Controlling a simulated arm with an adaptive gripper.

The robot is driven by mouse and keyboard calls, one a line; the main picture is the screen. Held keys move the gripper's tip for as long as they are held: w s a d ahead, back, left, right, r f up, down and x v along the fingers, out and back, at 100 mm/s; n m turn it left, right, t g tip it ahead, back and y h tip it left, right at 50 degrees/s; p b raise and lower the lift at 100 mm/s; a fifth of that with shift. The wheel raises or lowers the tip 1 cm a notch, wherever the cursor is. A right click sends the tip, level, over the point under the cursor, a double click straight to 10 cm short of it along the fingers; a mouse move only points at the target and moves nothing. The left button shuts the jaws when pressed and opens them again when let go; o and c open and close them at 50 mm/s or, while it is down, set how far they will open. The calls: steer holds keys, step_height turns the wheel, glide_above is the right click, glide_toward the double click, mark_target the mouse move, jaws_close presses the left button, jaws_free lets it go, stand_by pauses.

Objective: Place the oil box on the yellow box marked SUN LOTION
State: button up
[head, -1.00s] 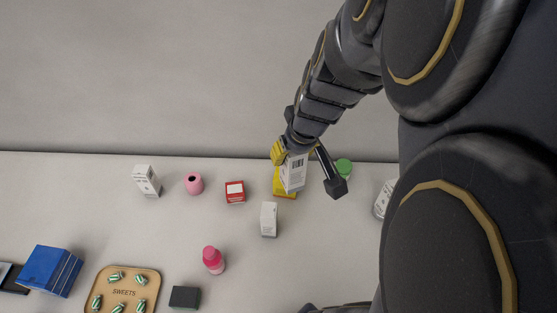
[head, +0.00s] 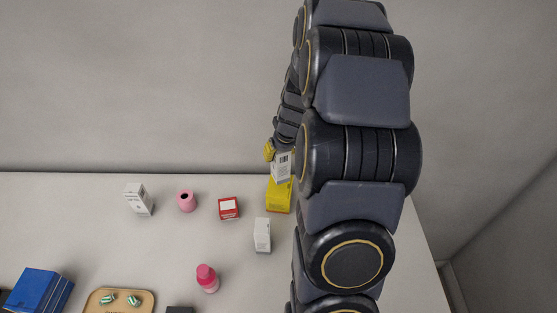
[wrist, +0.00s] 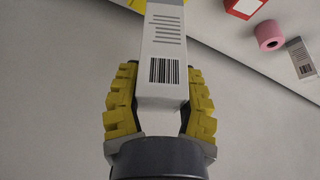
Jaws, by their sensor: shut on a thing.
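My gripper (head: 281,153) is shut on a white box with a barcode (head: 281,167), which I take to be the oil box; no name on it is readable. In the wrist view the yellow fingers of my gripper (wrist: 160,92) press on both sides of this white box (wrist: 163,40). The yellow box (head: 279,197) stands on the counter. In the head view the held box overlaps its upper part; I cannot tell whether they touch. In the wrist view only a sliver of the yellow box (wrist: 137,5) shows past the held box. The SUN LOTION marking is not readable.
A red box (head: 229,209) and a pink roll (head: 187,201) stand left of the yellow box. A white box (head: 262,235) stands in front of it. A pink bottle (head: 207,279), another white box (head: 138,199), a blue box (head: 38,290) and a sweets tray (head: 93,306) are further off.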

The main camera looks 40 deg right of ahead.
mark_target(279, 162)
steer(key=shift+w+d+f, duration=0.2)
steer(key=shift+w+f, duration=0.05)
steer(key=shift+f, duration=1.75)
steer(key=shift+f, duration=0.1)
steer(key=o, duration=1)
